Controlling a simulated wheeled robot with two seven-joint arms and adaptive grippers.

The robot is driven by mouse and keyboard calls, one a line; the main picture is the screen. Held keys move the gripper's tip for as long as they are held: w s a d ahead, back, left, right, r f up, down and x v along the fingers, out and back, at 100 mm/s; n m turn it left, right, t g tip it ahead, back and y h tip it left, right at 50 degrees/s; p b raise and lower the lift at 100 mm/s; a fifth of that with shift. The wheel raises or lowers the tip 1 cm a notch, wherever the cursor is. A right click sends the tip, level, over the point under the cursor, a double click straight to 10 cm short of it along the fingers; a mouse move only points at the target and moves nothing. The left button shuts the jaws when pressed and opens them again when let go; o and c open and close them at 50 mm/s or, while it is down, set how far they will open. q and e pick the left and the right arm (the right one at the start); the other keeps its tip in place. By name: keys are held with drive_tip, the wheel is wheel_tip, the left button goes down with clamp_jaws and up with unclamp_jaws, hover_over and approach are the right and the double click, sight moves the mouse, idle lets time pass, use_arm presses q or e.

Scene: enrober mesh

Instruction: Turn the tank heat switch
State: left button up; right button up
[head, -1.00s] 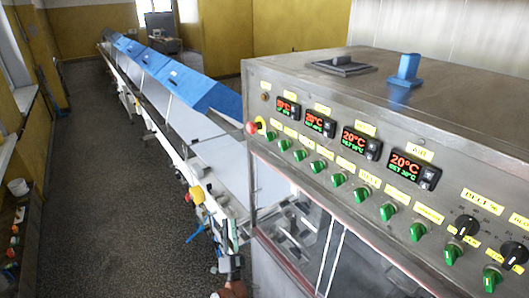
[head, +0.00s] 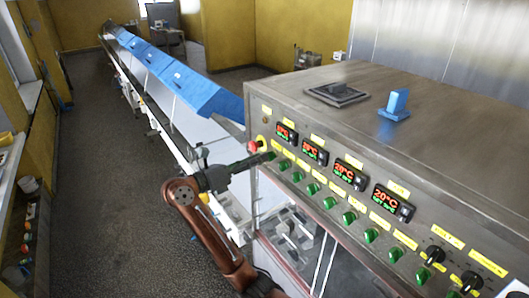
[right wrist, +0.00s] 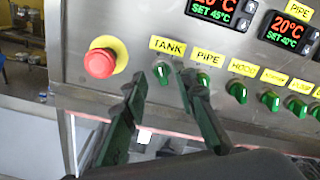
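The tank heat switch (right wrist: 161,72) is a green knob under the yellow TANK label (right wrist: 167,46) on the steel control panel. Its handle looks roughly upright in the right wrist view. My right gripper (right wrist: 163,84) is open, its two dark fingers apart, with the knob showing between and just beyond the tips. I cannot tell whether a finger touches it. In the head view my right gripper (head: 266,158) reaches the left end of the knob row and largely hides the switch. My left gripper is not in view.
A red emergency stop (right wrist: 100,63) on a yellow ring sits left of the switch. The green PIPE knob (right wrist: 202,80) is close on the right, near the right finger. Temperature displays (head: 287,134) sit above the knobs. A long conveyor with blue covers (head: 205,92) runs behind.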

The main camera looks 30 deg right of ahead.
sight(271, 156)
drive_tip(key=shift+w+d+p, duration=0.1)
drive_tip(key=shift+d+p, duration=0.35)
drive_tip(key=shift+d, duration=1.15)
drive_tip(key=shift+c, duration=0.2)
clamp_jaws()
